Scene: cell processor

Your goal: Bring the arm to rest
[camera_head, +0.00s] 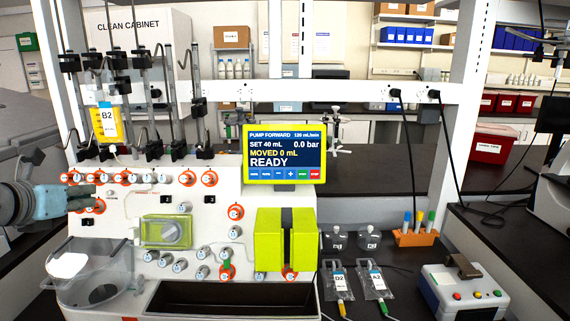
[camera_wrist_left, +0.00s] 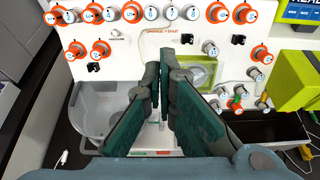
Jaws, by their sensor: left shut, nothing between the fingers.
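My left gripper (camera_head: 88,198) comes in from the left edge in the head view, in front of the left side of the white cell processor (camera_head: 225,210). In the left wrist view its dark green fingers (camera_wrist_left: 158,78) point at the processor's front panel, with their tips together. They are shut and hold nothing. A clear round chamber (camera_head: 95,275) stands below the gripper; it shows behind the fingers in the wrist view (camera_wrist_left: 95,105). My right gripper is not in view.
Knobs with orange rings (camera_head: 187,178) cover the panel. A screen (camera_head: 284,153) reads READY. A bag labelled B2 (camera_head: 107,124) hangs at the upper left. Bags (camera_head: 340,282), an orange tube rack (camera_head: 415,237) and a grey device (camera_head: 462,290) are on the right-hand bench.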

